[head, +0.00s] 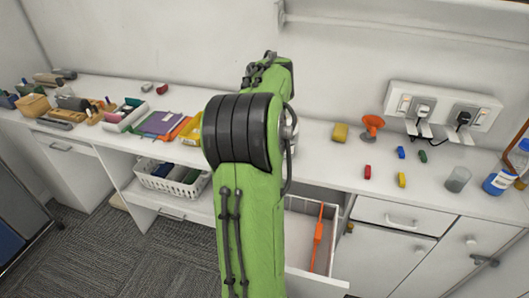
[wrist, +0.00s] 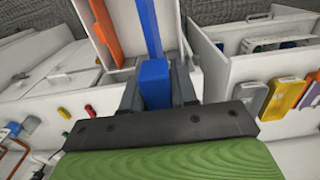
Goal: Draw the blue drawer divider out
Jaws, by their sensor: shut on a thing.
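The blue drawer divider (wrist: 150,35) is a long bar seen in the wrist view, with its thick near end between my fingers. My gripper (wrist: 157,88) is shut on that end. The open white drawer (head: 327,280) shows in the head view to the right of my arm. My arm hides part of the drawer, my gripper and the blue divider there. An orange divider (head: 318,238) lies along the drawer and also shows in the wrist view (wrist: 104,32). I cannot tell whether the blue divider still touches the drawer.
A white basket (head: 172,182) sits on a shelf left of my arm. Carpet (head: 110,245) is open at the lower left.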

